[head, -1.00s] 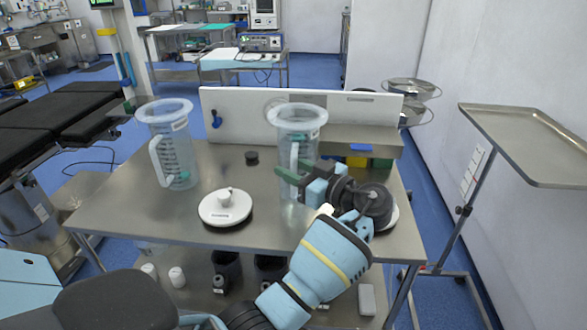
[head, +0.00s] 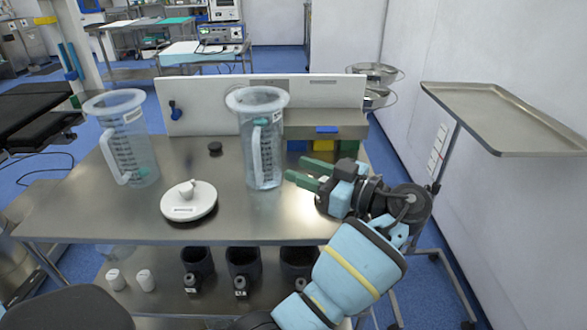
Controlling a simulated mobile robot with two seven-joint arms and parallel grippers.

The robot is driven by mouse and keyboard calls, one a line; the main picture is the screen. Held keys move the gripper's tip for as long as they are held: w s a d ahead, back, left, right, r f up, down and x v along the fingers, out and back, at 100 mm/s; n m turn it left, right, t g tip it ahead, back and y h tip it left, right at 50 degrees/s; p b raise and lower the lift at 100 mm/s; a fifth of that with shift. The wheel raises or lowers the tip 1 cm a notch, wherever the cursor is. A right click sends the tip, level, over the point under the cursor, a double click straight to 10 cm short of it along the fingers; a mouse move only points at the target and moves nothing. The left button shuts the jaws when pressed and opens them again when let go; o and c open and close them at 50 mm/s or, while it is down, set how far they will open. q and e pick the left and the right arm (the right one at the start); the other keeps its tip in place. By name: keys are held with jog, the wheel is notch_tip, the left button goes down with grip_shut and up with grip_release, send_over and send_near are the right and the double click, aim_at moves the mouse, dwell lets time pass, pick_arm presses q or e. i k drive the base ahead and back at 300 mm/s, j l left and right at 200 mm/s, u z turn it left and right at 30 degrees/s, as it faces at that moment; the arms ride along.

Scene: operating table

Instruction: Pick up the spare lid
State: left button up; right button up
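A round white lid (head: 189,203) with a knob on top lies on the steel table, left of the middle. My gripper and forearm hide the table's right front area.
A left clear jug (head: 125,140) stands behind the lid. A small dark cap (head: 215,148) lies between the jugs. A white panel (head: 320,100) closes the table's back. Dark containers (head: 243,268) stand on the lower shelf. A steel tray stand (head: 500,115) is at right.

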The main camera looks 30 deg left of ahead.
aim_at(188, 201)
jog(key=u, duration=1.5)
